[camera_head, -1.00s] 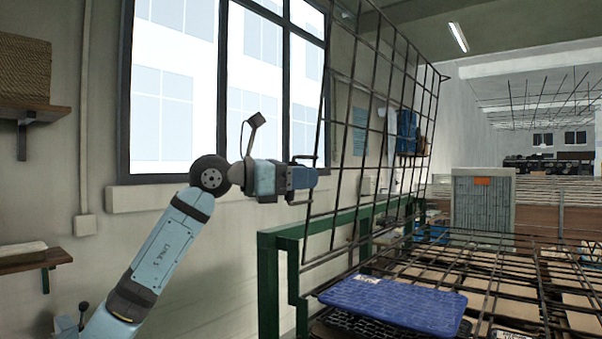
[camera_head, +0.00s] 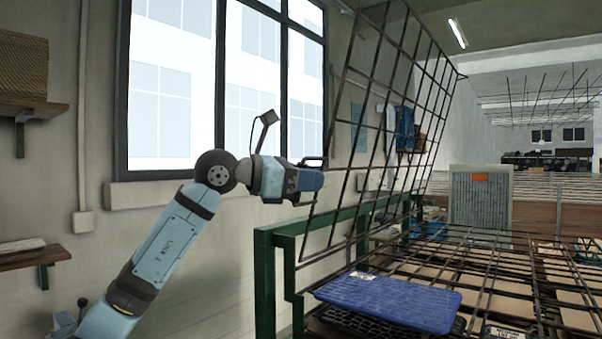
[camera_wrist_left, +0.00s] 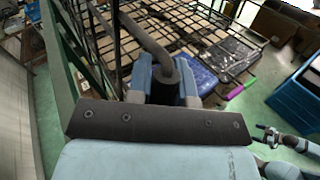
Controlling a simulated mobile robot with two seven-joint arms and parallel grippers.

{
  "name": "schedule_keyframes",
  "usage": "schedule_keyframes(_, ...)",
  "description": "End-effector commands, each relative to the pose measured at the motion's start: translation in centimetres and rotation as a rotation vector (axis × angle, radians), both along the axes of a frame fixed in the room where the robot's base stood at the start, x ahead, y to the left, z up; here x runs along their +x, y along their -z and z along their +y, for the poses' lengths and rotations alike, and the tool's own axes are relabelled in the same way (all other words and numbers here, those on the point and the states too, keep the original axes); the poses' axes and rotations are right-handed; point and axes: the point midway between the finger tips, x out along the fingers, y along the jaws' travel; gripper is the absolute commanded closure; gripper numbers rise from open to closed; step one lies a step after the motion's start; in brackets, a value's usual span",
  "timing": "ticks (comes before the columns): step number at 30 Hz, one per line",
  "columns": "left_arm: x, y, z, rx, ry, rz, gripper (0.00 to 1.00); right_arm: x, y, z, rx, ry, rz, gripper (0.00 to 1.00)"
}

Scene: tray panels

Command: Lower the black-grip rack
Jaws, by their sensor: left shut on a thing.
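The raised rack (camera_head: 381,97) is a dark wire grid panel above a green frame (camera_head: 283,240). It leans to the right, its lower edge near the frame. My left gripper (camera_head: 318,164) is at its near left edge, shut on the rack's black grip; the fingers are partly hidden by the gripper body. In the left wrist view, the black grip (camera_wrist_left: 150,40) is a thick dark bar running into my left gripper (camera_wrist_left: 172,88). In that view, part of my right arm with its gripper (camera_wrist_left: 263,133) shows small at the right edge; its jaw opening is unclear.
A wall shelf (camera_head: 30,257) is at the left, and a window is behind my left arm. A blue crate (camera_wrist_left: 300,95) stands at the right in the wrist view.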

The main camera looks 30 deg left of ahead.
Motion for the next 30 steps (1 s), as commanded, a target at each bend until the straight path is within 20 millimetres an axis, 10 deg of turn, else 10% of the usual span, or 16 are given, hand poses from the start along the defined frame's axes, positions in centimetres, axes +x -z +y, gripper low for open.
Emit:
schedule_keyframes(14,-0.6,5.1,-7.4,0.437,0.004,-0.034,1.00,0.1,0.3,-0.1,-0.002,0.002,-0.004,0.12)
schedule_keyframes(30,-1.1,14.6,-12.8,0.940,0.002,-0.075,1.00,0.1,5.6,0.2,0.017,0.010,0.022,0.12)
